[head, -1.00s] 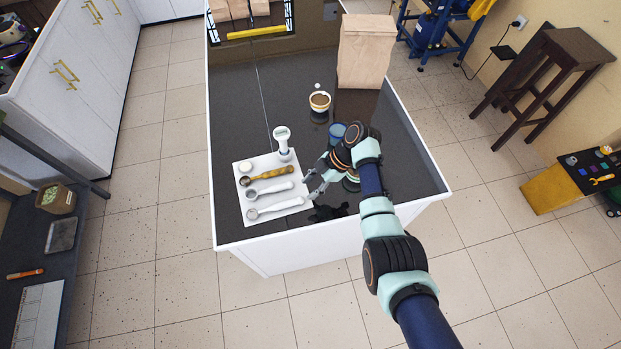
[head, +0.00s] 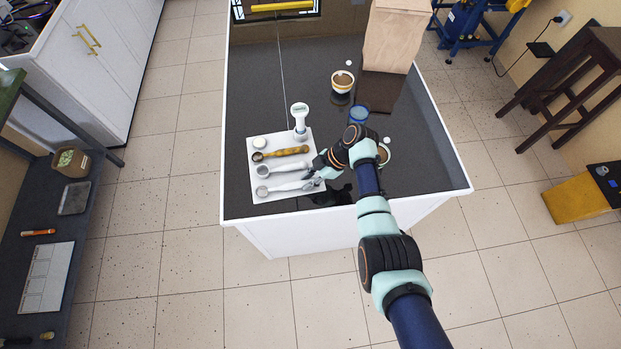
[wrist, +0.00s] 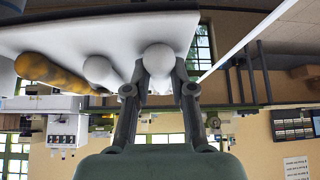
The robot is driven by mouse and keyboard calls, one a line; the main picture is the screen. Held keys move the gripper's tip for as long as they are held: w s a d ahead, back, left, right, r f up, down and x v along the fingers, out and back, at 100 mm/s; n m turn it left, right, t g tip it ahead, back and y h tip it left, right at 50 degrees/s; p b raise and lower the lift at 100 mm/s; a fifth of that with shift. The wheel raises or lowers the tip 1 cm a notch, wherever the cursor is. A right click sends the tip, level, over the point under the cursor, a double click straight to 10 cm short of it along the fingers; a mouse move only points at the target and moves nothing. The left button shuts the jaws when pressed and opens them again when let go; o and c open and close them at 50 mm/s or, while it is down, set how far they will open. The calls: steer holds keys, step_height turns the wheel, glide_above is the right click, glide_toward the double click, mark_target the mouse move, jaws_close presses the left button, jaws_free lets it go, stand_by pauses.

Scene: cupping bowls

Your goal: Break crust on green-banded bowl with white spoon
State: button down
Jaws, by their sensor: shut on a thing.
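My gripper (head: 319,181) is at the right edge of the pale tray (head: 243,190), shut on the handle end of the nearest white spoon (head: 286,188). In the wrist view my gripper (wrist: 159,90) has one finger on each side of that spoon's rounded handle end (wrist: 158,58). The spoon still lies along the tray, its round bowl end to the left. A bowl with a seemingly green band (head: 385,154) stands right of my wrist. My arm partly hides it, and its crust cannot be made out.
On the tray are a second pale spoon (head: 279,168), a gold-brown spoon (head: 285,152) and a small white round item (head: 259,142). A white upright device (head: 299,115), a blue-banded cup (head: 359,114), a yellow-banded bowl (head: 342,84) and a paper bag (head: 396,35) stand farther back.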

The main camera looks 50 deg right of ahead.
steer(key=shift+r+p, duration=2.8)
steer(key=shift+r, duration=0.7)
step_height(320, 180, up, 11)
steer(key=p, duration=0.8)
steer(key=shift+p, duration=0.4)
